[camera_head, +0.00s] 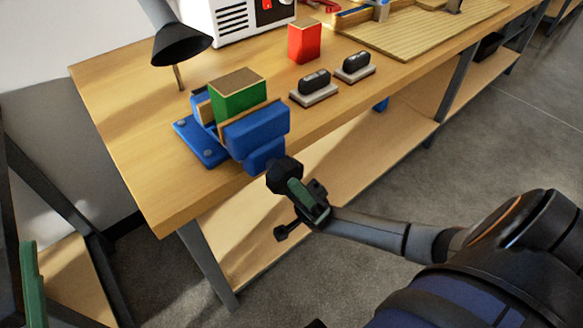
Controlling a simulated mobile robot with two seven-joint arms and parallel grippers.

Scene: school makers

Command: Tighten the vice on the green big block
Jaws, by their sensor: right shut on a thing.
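The blue vice (258,127) is fixed near the left front corner of the wooden workbench. The green big block (238,96) with a brown top sits upright between its wood-faced jaws. The front jaw hides the block's lower part, so I cannot tell how tightly it is pressed. A dark screw end (283,172) of the vice sticks out past the bench's front edge. My right gripper (298,193) is there, shut on the vice handle, which it mostly hides. My left gripper is not identifiable in view.
On the workbench (140,135) stand a red block (304,41), two dark-topped erasers (313,85) (355,66), a wooden board (425,40) and a white machine (240,18). A black lamp (181,42) hangs over the left back. Floor in front is open.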

